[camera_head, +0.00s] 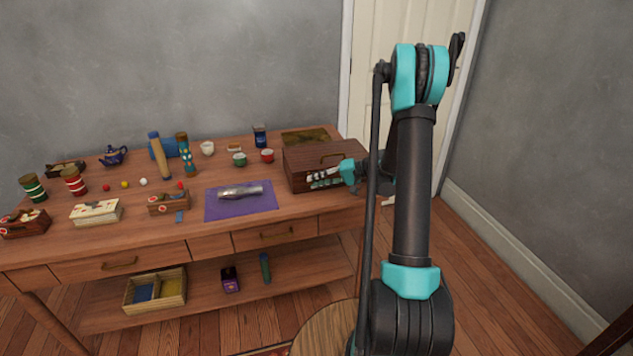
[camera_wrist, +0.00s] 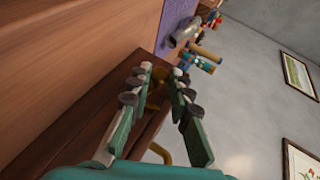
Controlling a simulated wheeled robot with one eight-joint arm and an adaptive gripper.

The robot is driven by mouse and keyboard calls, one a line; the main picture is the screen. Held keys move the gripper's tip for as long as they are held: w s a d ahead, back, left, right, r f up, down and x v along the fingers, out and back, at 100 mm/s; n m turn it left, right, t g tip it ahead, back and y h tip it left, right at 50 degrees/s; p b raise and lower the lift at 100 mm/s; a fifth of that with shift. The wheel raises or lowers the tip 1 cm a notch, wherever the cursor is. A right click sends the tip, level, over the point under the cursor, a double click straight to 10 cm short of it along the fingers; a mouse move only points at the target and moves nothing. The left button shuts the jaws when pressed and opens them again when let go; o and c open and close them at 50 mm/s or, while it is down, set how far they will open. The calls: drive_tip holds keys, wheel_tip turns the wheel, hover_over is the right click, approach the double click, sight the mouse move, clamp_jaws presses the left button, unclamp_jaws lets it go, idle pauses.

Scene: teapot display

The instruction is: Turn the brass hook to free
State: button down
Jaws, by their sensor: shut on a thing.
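A dark wooden box (camera_head: 300,172) with a brass handle (camera_head: 331,157) on its lid stands at the right end of the table. My gripper (camera_head: 322,180) is against the front of the box. In the wrist view my gripper (camera_wrist: 160,74) shows its two green fingers with dark pads on either side of a small brass hook (camera_wrist: 155,94), shut on it. The fingers hide part of the hook, so its exact turn is unclear. The brass handle also shows in the wrist view (camera_wrist: 160,153), beside the fingers.
A purple mat (camera_head: 215,212) with a silvery object (camera_head: 240,191) lies left of the box. Cups, a blue teapot (camera_head: 113,155), tins and small boxes fill the table (camera_head: 300,215) further left. Free floor lies to the right.

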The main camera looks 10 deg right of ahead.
idle(0.3)
drive_tip(key=c, duration=1.4)
unclamp_jaws()
drive_tip(key=shift+d, duration=0.1)
drive_tip(key=v, duration=1.1)
drive_tip(key=shift+s+d+r, duration=0.2)
drive_tip(key=shift+d, duration=0.15)
drive_tip(key=s+a+h, duration=0.3)
drive_tip(key=s+h, duration=0.1)
drive_tip(key=s, duration=0.6)
drive_tip(key=s+a+h, duration=0.3)
drive_tip(key=s+h, duration=0.2)
drive_tip(key=s, duration=0.5)
drive_tip(key=s+d+f+h, duration=0.1)
drive_tip(key=s, duration=0.2)
drive_tip(key=s+d+f+h, duration=0.1)
drive_tip(key=s, duration=0.2)
drive_tip(key=s+d+f+n+t+h, duration=0.1)
drive_tip(key=s+d+h, duration=0.1)
drive_tip(key=s, duration=0.1)
drive_tip(key=shift+s+f, duration=0.1)
drive_tip(key=shift+s, duration=0.25)
